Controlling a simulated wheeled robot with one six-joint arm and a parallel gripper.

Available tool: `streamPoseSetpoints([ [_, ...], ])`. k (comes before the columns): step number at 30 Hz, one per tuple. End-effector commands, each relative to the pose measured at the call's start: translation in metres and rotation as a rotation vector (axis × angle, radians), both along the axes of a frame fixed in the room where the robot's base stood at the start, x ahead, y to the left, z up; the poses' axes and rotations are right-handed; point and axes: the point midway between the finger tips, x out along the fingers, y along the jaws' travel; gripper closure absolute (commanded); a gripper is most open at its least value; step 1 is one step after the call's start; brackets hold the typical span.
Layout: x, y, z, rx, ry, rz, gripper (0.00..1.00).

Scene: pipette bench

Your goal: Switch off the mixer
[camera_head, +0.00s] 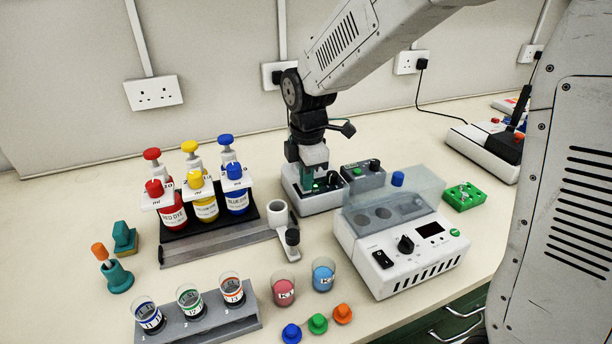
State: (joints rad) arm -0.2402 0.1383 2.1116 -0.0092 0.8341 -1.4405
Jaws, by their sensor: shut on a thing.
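A small low box with a pale body and dark top (322,203), which looks like the mixer, stands at the back middle of the bench. It has a black knob (334,179) on its top, and green shows beside the knob. My gripper (311,183) points straight down onto the left part of this box. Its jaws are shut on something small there. The jaws hide what they hold, so I cannot tell which part it is.
A grey box (363,174) with a green button stands just right of the gripper. A white machine with a clear lid (400,255) stands in front right. A dye bottle rack (180,241) is to the left. Cups (283,289) and coloured caps (317,323) are in front.

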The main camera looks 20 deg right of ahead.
Motion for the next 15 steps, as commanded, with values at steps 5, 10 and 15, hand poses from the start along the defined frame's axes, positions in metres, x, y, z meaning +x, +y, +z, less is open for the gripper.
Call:
streamPoseSetpoints([
  [5,-0.003,0.0,0.006,-0.001,0.008,0.001,1.0],
  [10,-0.002,0.002,0.038,0.0,0.0,0.003,1.0],
  [15,-0.004,0.001,0.08,0.001,-0.003,0.003,1.0],
])
